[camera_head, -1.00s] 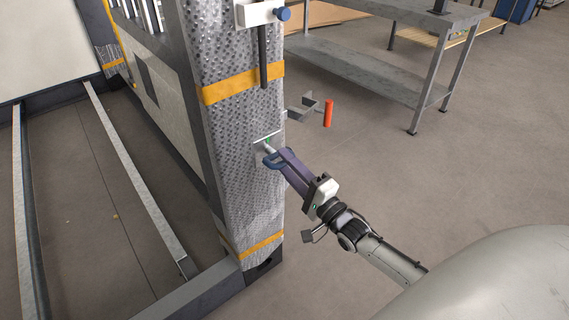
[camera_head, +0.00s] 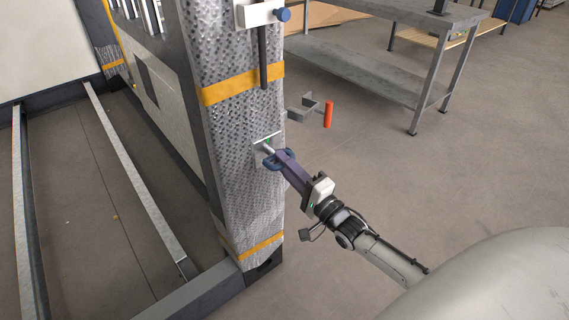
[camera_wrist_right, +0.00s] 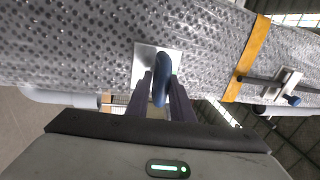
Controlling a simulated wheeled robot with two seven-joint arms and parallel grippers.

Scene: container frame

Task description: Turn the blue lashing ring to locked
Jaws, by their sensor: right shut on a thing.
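The blue lashing ring (camera_head: 277,160) is on a small pale plate (camera_head: 267,139) on the front face of the metal container post (camera_head: 237,150). In the right wrist view the ring (camera_wrist_right: 162,72) stands out from its square plate (camera_wrist_right: 143,62), with its edge toward the camera. My right gripper (camera_head: 281,158) is shut on the ring, its two dark fingers (camera_wrist_right: 160,92) on either side of it. The fingers hide part of the ring. My left gripper is not in view.
Orange bands (camera_head: 242,84) wrap the post above and below the plate. A white latch with a blue knob (camera_head: 284,14) sits higher up. A grey bracket with a red-orange handle (camera_head: 328,114) is right of the post.

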